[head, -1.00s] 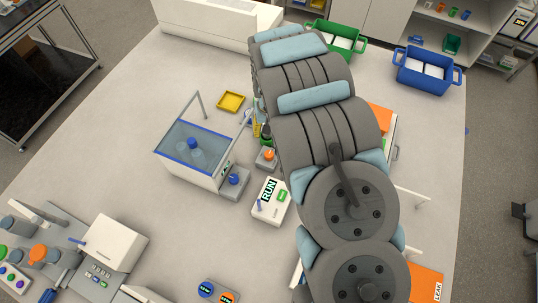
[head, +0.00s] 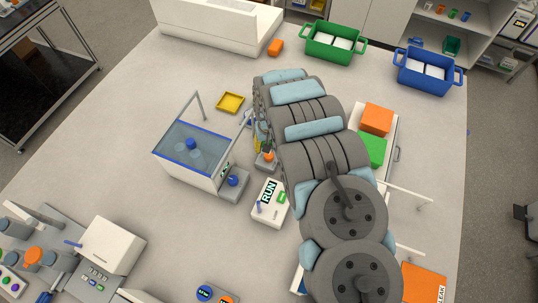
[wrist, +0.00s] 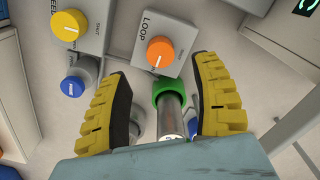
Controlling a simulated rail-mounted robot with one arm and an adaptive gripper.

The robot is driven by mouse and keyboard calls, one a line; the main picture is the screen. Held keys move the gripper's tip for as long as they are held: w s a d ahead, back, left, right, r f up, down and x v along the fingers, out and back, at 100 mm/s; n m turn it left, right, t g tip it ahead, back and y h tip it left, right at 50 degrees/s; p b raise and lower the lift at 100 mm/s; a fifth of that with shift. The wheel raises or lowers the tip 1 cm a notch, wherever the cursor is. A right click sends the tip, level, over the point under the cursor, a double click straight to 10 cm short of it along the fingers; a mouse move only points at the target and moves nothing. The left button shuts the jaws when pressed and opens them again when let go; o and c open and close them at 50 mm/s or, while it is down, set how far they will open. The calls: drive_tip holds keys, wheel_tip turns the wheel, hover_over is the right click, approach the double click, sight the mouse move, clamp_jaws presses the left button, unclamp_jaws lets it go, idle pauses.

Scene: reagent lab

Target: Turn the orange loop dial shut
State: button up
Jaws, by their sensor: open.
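The orange dial (wrist: 160,53) shows in the wrist view on a pale box (wrist: 176,33) marked LOOP. Its white mark points down and slightly left in the picture. My gripper (wrist: 168,84) is open, with its two yellow-padded fingers spread below and either side of the dial, not touching it. A green collar (wrist: 168,85) on a metal cylinder shows between the fingers. In the head view a small orange knob (head: 268,155) sits beside my arm; I cannot tell for sure that it is the loop dial. My arm mostly hides the gripper there.
In the wrist view, a yellow dial (wrist: 69,25) and a blue dial (wrist: 72,86) stand to the left. In the head view, a water bath (head: 190,155) and a RUN box (head: 268,200) stand near my arm. A yellow tray (head: 230,102) lies behind the bath.

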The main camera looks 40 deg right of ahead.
sight(269, 155)
drive_tip(key=shift+f+p, duration=0.5)
drive_tip(key=shift+f, duration=3)
clamp_jaws()
